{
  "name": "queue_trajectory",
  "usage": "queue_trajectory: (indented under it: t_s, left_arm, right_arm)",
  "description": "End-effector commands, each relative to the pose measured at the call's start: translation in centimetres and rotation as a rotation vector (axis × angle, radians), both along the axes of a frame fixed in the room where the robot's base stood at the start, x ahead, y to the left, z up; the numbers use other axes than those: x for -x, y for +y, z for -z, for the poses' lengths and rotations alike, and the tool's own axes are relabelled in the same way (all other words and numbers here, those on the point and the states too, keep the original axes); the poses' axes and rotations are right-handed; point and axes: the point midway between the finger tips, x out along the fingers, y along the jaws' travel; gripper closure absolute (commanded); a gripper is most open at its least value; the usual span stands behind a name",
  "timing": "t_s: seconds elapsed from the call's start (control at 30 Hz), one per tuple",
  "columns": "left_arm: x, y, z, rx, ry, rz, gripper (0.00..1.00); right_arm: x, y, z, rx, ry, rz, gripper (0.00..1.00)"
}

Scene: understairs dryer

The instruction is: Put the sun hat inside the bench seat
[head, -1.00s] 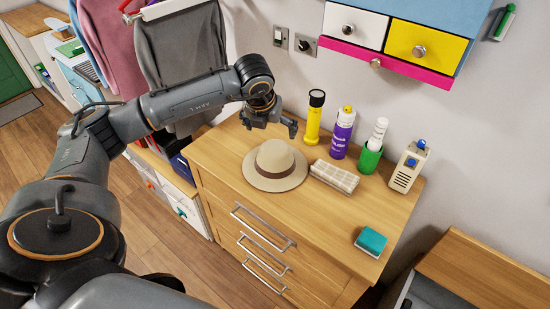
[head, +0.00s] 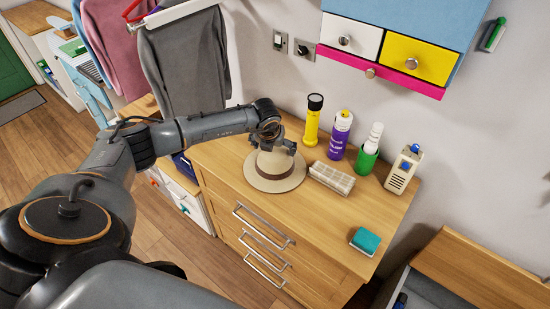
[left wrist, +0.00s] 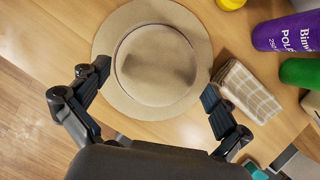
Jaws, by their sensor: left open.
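The beige sun hat (head: 276,183) with a brown band lies brim down on top of the wooden drawer chest (head: 325,222). My left gripper (head: 273,145) is just above the crown. In the left wrist view the hat (left wrist: 153,65) lies ahead of the open, empty fingers of my left gripper (left wrist: 156,82), which spread to either side of the crown. Whether they touch it I cannot tell. At the lower right a wooden piece (head: 485,265) with a grey interior shows in part; it may be the bench seat, standing open. My right gripper is not in view.
A folded checked cloth (head: 331,178) lies close to the hat's right. A teal sponge (head: 366,240) lies near the chest's right end. Clothes hang at the left.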

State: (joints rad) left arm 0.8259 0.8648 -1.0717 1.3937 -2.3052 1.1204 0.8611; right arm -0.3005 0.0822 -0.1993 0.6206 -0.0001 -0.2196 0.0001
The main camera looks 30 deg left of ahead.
Motion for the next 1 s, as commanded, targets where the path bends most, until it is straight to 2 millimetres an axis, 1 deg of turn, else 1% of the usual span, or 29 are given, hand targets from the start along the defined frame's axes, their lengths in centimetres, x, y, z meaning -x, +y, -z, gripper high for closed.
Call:
queue_trajectory:
  t_s: [0.03,0.13,0.4,0.57,0.6,0.67,0.7,0.77,1.0]
  left_arm:
    - [-0.2,0.0,0.5,0.0,0.003,-0.001,0.0]
    - [-0.4,0.1,1.2,-0.001,0.002,0.001,0.0]
    - [-0.5,0.2,1.5,-0.001,0.0,0.001,0.0]
    - [-0.5,0.2,1.5,-0.001,0.0,0.001,0.33]
    - [-0.5,0.2,1.5,-0.001,0.001,0.001,0.41]
    - [-0.5,0.2,1.5,-0.001,0.001,0.001,0.53]
    - [-0.5,0.2,1.5,-0.001,0.001,0.001,0.61]
    - [-0.5,0.2,1.5,-0.001,0.0,0.001,0.73]
    - [-0.5,0.2,1.4,-0.002,0.002,0.0,0.74]
  right_arm:
    - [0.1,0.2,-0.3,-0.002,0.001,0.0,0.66]
    - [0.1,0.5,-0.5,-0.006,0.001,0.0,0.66]
    - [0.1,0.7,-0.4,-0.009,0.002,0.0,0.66]
    - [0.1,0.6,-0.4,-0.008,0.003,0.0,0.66]
    - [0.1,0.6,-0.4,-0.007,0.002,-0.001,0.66]
    - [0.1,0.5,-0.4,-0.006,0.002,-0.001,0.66]
    - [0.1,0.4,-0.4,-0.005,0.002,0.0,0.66]
    - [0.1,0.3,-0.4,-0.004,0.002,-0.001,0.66]
    - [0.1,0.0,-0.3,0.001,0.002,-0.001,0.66]
